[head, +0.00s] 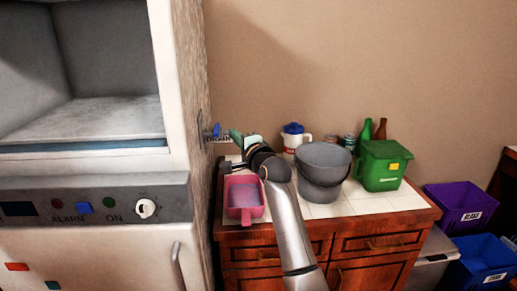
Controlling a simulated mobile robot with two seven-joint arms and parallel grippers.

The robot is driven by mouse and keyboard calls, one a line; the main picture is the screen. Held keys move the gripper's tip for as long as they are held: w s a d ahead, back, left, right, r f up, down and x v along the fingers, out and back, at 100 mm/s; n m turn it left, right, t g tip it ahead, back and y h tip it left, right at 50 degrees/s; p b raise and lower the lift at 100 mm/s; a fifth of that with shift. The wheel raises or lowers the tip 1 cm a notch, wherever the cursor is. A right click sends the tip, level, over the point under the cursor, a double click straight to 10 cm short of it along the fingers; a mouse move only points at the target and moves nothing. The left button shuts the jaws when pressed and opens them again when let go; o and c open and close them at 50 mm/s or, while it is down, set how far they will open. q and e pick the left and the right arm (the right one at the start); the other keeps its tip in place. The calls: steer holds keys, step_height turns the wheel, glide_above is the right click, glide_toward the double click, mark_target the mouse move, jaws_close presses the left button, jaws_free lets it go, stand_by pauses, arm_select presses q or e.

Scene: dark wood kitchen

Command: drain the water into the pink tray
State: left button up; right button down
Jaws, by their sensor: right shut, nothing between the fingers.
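The pink tray (263,211) sits on the white tiled top of the wooden cabinet, close to the side of the large white machine. Its inside looks greyish lilac; I cannot tell whether that is water. A small tap with a blue handle (216,130) sticks out from the machine's side, above and behind the tray. My right gripper (236,139) is shut and empty, just right of the tap; I cannot tell whether it touches it. My right forearm crosses in front of the cabinet, beside the tray. My left gripper is out of view.
A grey bucket (322,162), a green bin (382,166), a blue-lidded white jug (294,138) and green and brown bottles stand on the cabinet top (395,204). The machine (95,195) fills the left. Purple (460,207) and blue (485,262) crates stand at right.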

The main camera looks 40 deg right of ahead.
steer(key=s+a+b, duration=0.1)
steer(key=s+a, duration=0.1)
steer(key=s, duration=0.8)
steer(key=s+a+f+n+g+y, duration=0.1)
steer(key=s+a+f+n+g, duration=0.2)
steer(key=f, duration=0.6)
steer(key=s+a+f+n+y, duration=0.15)
steer(key=a+f+n, duration=0.3)
steer(key=f, duration=0.55)
steer(key=s+a+f+n+g, duration=0.25)
steer(key=s+f+n, duration=0.2)
steer(key=f, duration=0.45)
steer(key=s+a+f+n+g+y, duration=0.1)
steer(key=s+a+f+n, duration=0.3)
steer(key=s+f, duration=0.4)
steer(key=s+a+f+n+g+y, duration=0.1)
steer(key=s+a+f+n+g, duration=0.1)
steer(key=s+a+f+n, duration=0.3)
steer(key=s+f, duration=0.3)
steer(key=s, duration=0.2)
steer(key=shift+s+a+f+n+y, duration=0.15)
steer(key=shift+s+a+n+y, duration=0.1)
steer(key=shift+s+n+y, duration=0.15)
